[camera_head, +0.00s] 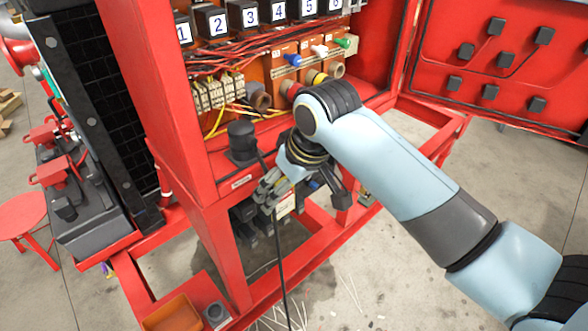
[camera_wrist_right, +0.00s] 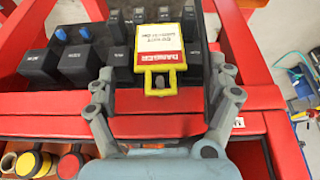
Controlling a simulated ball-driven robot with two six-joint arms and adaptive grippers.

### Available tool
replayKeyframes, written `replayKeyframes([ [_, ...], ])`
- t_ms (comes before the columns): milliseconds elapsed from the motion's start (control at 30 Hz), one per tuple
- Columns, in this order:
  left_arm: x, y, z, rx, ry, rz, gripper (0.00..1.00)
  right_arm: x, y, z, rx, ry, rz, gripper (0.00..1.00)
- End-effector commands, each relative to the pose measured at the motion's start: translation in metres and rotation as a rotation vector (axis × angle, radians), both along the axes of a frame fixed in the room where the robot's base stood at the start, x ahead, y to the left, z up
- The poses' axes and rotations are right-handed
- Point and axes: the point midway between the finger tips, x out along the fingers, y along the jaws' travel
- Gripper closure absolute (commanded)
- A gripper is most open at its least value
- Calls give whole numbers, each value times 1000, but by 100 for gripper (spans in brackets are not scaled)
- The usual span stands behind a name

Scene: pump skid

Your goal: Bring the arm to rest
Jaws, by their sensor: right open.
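My right arm (camera_head: 400,175) reaches in from the right of the head view, bent down in front of the red skid cabinet. My right gripper (camera_wrist_right: 162,82) is open in the right wrist view, with one finger on each side and nothing gripped between them. In the head view the gripper (camera_head: 285,190) is partly hidden by its own wrist. A yellow-framed danger tag (camera_wrist_right: 158,48) hangs over the dark blocks just ahead of the fingers. Whether the fingers touch anything there, I cannot tell. My left gripper is not in view.
The red cabinet (camera_head: 170,120) holds numbered black blocks (camera_head: 250,15), wiring and coloured valves. Its open door (camera_head: 500,65) stands at the right. A black cable (camera_head: 281,265) hangs below the gripper. An orange bin (camera_head: 172,313) sits low in front.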

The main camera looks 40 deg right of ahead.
Motion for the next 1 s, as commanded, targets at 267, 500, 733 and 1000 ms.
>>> replayKeyframes([
  [267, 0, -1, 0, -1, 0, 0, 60, -22, -2, 55, -2, -3, 1, 14],
  [500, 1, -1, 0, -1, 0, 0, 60, -31, -2, 75, -1, -1, 0, 14],
  [733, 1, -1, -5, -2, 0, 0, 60, -32, -2, 69, 0, 3, 0, 14],
  [1000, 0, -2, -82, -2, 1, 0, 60, -70, -6, -82, 4, 182, -23, 14],
])
